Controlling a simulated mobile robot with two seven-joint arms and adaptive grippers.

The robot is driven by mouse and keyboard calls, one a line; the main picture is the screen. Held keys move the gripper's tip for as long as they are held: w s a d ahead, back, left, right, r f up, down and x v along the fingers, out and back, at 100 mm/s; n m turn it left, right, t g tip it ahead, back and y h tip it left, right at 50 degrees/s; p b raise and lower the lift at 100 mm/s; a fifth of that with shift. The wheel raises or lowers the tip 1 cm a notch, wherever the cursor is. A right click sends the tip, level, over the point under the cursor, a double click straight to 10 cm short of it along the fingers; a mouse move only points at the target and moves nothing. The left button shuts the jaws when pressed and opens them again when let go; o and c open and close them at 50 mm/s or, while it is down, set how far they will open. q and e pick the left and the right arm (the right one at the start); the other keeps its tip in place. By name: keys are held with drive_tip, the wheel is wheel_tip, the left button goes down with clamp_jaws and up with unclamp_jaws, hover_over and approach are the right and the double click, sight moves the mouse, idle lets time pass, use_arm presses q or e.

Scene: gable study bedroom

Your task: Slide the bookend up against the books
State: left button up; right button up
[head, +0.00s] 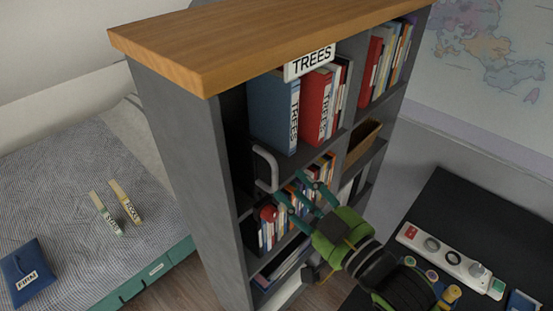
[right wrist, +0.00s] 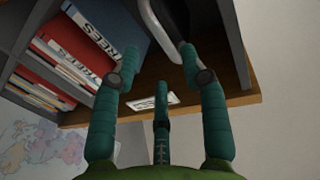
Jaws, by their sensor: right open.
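The bookend shows as a pale grey rounded loop (head: 265,168) at the left of the upper left compartment. It also shows at the top of the right wrist view (right wrist: 160,28), with a gap between it and the blue binder. The books are a blue binder (head: 270,110), a red binder (head: 315,105) and thinner volumes to its right. My right gripper (head: 296,192) is open and empty, in front of the shelf, just below and right of the loop. In the right wrist view its fingertips (right wrist: 159,60) lie on either side of the loop's near end. Contact cannot be told. My left gripper is not in view.
The grey bookcase (head: 185,170) has a wooden top (head: 250,40) and a "TREES" sign (head: 310,62). Lower shelves hold more books; a basket (head: 362,143) sits to the right. A bed (head: 60,190) is at left, a dark desk with a power strip (head: 450,258) at right.

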sight(277, 175)
drive_tip(key=p+x, duration=0.1)
drive_tip(key=x, duration=0.5)
drive_tip(key=shift+s+a+r+p, duration=0.1)
drive_tip(key=shift+s+a+p, duration=0.05)
drive_tip(key=shift+p, duration=0.15)
drive_tip(key=shift+a, duration=0.1)
drive_tip(key=c, duration=0.8)
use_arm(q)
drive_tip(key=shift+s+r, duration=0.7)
use_arm(e)
clamp_jaws()
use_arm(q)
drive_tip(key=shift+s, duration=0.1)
